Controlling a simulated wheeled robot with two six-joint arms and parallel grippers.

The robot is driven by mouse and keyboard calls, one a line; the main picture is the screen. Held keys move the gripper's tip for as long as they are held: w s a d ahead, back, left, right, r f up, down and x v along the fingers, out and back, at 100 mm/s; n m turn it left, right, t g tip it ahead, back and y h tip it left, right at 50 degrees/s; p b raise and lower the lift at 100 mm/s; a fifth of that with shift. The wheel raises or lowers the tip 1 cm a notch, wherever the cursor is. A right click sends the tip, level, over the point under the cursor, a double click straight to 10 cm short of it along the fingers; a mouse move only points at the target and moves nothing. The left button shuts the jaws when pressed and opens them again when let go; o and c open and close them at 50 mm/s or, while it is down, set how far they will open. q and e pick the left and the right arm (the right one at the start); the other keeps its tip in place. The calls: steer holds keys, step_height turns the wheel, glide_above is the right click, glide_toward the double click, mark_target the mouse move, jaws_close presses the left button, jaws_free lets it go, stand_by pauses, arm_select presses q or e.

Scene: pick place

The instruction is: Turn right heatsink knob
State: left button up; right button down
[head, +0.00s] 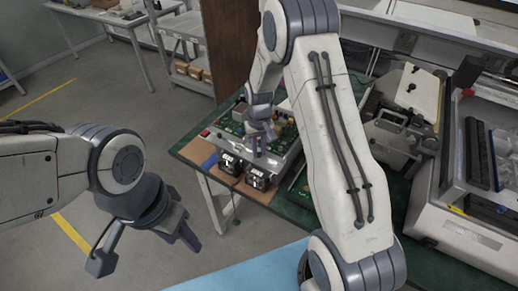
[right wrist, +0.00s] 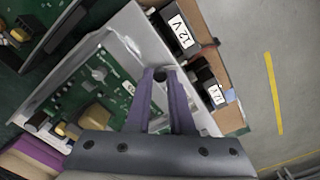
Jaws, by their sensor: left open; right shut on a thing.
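A grey metal tray (head: 285,160) with a green circuit board (head: 233,128) lies on the workbench. The tray also shows in the right wrist view (right wrist: 140,25), with the board (right wrist: 115,80) inside it. My right gripper (head: 257,148) reaches down over the tray. In the right wrist view its purple fingers (right wrist: 160,80) are shut on a small dark round knob (right wrist: 160,75), largely hidden between the tips. My left gripper (head: 142,246) is open and empty over the floor, left of the bench.
Two black units (head: 230,163) marked 12 V sit at the tray's near edge, close to my right gripper; they also show in the right wrist view (right wrist: 181,34). Machines (head: 405,115) crowd the bench's right side.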

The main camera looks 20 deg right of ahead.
steer(key=n, duration=1.2)
steer(key=shift+p, duration=0.4)
steer(key=n, duration=1)
steer(key=shift+n, duration=0.4)
steer(key=c, duration=0.8)
jaws_free()
steer(key=shift+o, duration=0.2)
